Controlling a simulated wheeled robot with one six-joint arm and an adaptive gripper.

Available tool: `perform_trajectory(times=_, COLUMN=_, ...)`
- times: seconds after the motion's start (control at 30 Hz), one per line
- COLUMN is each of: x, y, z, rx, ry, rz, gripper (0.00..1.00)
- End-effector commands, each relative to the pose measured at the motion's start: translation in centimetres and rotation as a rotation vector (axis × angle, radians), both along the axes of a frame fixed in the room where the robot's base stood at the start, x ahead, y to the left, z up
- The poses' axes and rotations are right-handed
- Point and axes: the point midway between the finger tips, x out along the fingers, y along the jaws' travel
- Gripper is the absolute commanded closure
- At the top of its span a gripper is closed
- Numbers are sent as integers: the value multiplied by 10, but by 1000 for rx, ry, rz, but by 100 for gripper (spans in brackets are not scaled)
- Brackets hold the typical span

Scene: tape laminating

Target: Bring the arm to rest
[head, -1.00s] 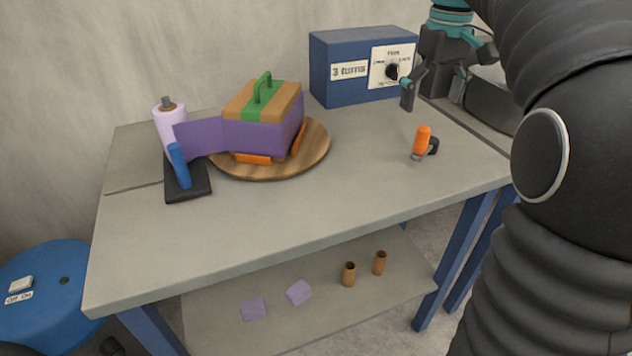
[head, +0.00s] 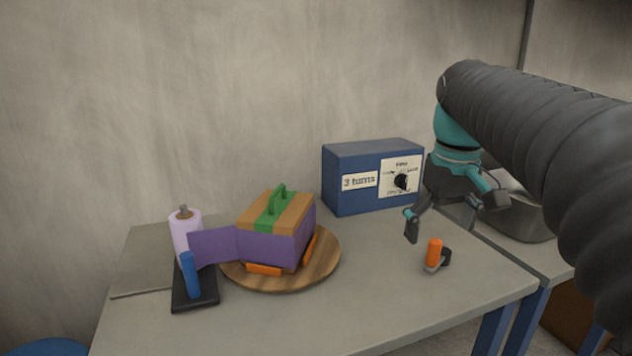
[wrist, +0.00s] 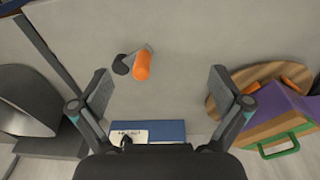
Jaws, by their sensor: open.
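My gripper (head: 453,218) is open and empty in the head view, above the right part of the table, in front of the blue box. In the wrist view its two fingers (wrist: 160,88) stand wide apart with nothing between them but bare table and the box beyond. An orange-handled tool (head: 434,253) with a dark end lies on the table below and apart from the fingers; it also shows in the wrist view (wrist: 142,66). My dark ribbed arm reaches in from the right.
A blue box (head: 350,197) with a dial and a "3 turns" label stands at the back. A round wooden board (head: 328,262) bears a purple-wrapped block (head: 277,244) with a green handle. A tape dispenser (head: 196,295) stands left. A grey basin (head: 520,218) is at right. The table front is clear.

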Motion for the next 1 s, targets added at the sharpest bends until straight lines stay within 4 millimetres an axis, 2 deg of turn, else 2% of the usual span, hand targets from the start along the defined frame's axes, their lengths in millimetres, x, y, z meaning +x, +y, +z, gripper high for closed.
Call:
perform_trajectory(times=0.03, x=-16, y=6, z=-6, rx=0, ry=-28, rz=-16, gripper=0)
perform_trajectory(times=0.27, x=-73, y=24, z=-47, rx=15, ry=-156, rz=-103, gripper=0)
perform_trajectory(times=0.5, x=-130, y=38, z=-105, rx=51, ry=-285, rz=-189, gripper=0)
perform_trajectory(times=0.6, x=-148, y=42, z=-128, rx=68, ry=-328, rz=-218, gripper=0)
perform_trajectory(times=0.8, x=-166, y=46, z=-155, rx=90, ry=-375, rz=-251, gripper=0)
perform_trajectory(times=1.0, x=-169, y=46, z=-160, rx=94, ry=-381, rz=-256, gripper=0)
